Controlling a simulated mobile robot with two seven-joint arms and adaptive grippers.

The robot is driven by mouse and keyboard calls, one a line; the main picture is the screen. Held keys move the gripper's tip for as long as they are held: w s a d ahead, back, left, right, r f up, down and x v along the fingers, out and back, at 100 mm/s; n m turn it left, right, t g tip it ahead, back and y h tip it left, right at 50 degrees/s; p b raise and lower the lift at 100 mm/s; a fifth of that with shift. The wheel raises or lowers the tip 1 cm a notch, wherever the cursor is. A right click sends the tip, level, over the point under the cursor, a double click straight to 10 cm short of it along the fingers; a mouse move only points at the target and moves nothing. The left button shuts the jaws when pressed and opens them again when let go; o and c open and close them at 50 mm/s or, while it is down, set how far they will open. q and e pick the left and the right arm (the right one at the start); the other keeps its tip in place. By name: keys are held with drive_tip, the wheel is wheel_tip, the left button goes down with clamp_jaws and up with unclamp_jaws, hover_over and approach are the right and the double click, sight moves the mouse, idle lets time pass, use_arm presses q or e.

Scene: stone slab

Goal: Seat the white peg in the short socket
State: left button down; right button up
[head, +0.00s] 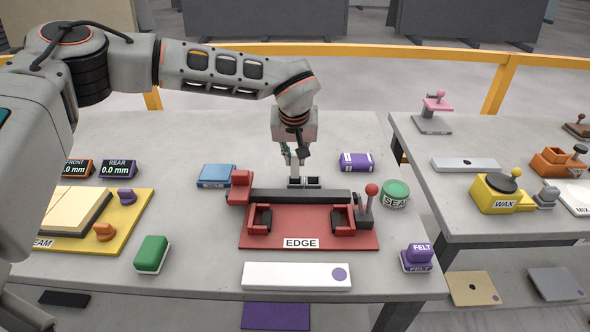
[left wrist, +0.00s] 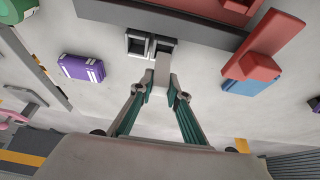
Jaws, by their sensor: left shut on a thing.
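My left gripper (head: 292,166) points down behind the dark bar of the red EDGE fixture. In the left wrist view the gripper (left wrist: 161,88) is shut on the white peg (left wrist: 162,72), a pale square-ended block between the fingertips. Two dark square sockets with pale rims stand side by side, the left one (left wrist: 138,43) and the right one (left wrist: 163,46). The peg's far end is at the near rim of the right one; I cannot tell whether it touches or has entered. Which socket is the short one is unclear. In the head view the sockets (head: 312,182) are partly hidden by the gripper.
The red EDGE fixture (head: 270,238) with its dark bar and red-knobbed lever (head: 371,191) lies just in front. A blue box (head: 215,176) is to the left, a purple block (head: 356,162) and green SEAM tin (head: 395,193) to the right. The table behind is clear.

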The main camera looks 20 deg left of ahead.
sight(295, 165)
use_arm(q)
drive_tip(key=shift+f, duration=2)
drive_tip(key=shift+f, duration=0.15)
drive_tip(key=c, duration=1.9)
unclamp_jaws()
drive_tip(key=v, duration=1.2)
